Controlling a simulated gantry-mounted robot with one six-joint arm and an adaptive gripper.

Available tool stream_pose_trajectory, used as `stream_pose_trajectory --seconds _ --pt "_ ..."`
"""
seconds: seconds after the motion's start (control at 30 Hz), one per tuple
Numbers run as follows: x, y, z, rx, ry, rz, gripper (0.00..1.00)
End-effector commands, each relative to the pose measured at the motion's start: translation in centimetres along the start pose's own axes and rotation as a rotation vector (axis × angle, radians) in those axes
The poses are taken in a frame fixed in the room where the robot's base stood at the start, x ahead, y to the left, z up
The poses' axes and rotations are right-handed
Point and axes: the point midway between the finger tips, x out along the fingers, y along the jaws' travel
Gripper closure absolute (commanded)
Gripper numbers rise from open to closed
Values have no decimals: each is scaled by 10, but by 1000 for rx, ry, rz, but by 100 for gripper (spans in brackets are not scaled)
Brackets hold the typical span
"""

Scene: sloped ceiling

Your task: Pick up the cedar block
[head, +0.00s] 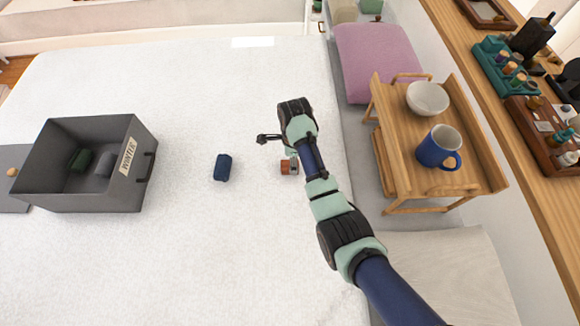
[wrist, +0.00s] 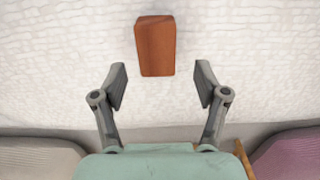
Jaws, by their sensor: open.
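The cedar block (wrist: 155,46) is a reddish-brown block lying on the white bedspread. In the wrist view it lies just beyond my fingertips, roughly centred between their lines, and nothing touches it. In the head view the block (head: 285,168) is small and partly covered by my gripper and arm. My gripper (wrist: 160,84) is open and empty, with one grey finger on each side of a clear gap. In the head view only a bit of the gripper (head: 293,163) shows beside the block. Its height above the bed is hard to tell.
A dark blue rolled item (head: 223,167) lies left of the block. A grey bin (head: 62,190) labelled "WINTER" holds rolled items farther left. A wooden tray stand (head: 455,190) with a blue mug (head: 438,148) and white bowl (head: 428,97) stands right, near a mauve pillow (head: 378,58).

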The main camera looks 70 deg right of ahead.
Motion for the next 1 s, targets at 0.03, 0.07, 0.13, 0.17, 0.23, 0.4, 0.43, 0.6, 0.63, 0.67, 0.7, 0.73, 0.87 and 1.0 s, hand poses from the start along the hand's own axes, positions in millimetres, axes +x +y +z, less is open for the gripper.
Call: stream_pose_trajectory --seconds 0.03,0.07,0.13,0.17,0.23,0.4,0.43,0.6,0.63,0.67,0.7,0.73,0.87,1.0 --pt "14 3 1 -1 1 4 27" --pt "19 4 2 -2 1 4 27" --pt "29 3 2 -1 1 3 27" --pt "32 3 2 -1 1 2 27" --pt "36 2 2 -1 0 1 27" --pt "36 2 2 -1 0 0 27" --pt "36 2 2 -1 0 0 27" --pt "36 2 2 -1 0 0 55" --pt "36 2 2 -1 0 0 60" --pt "36 2 2 -1 0 0 65" --pt "36 2 2 -1 0 0 72" --pt "36 2 2 -1 0 0 77" --pt "35 2 2 -1 0 0 86" --pt "35 2 2 -1 0 0 87"
